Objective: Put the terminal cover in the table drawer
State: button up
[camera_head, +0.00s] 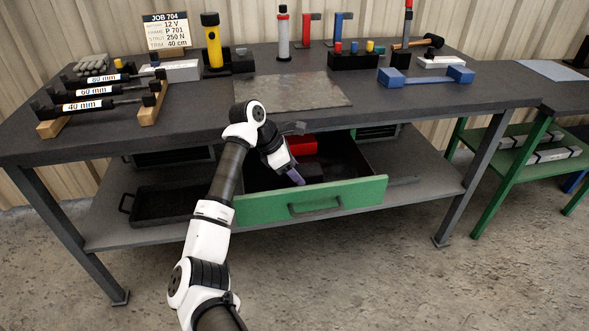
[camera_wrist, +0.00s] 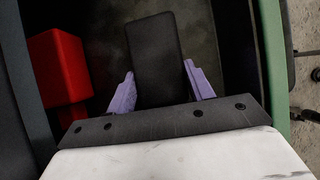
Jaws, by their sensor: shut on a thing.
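The terminal cover, seen as a black oblong piece (camera_wrist: 155,45), lies between the two purple fingers of my gripper (camera_wrist: 159,70) in the wrist view. My gripper is shut on it by its sides. In the head view my gripper (camera_head: 294,174) points down inside the open table drawer (camera_head: 335,198), which has a green front and a dark inside. The cover is hard to make out there against the dark drawer. Whether it touches the drawer floor cannot be told.
A red block (camera_head: 302,145) lies in the drawer; it also shows in the wrist view (camera_wrist: 60,70), left of my gripper. A black tray (camera_head: 163,203) sits on the lower shelf. The tabletop above holds struts, a yellow flashlight (camera_head: 213,47) and a grey mat (camera_head: 290,92).

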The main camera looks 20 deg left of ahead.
jog(key=o, duration=1.4)
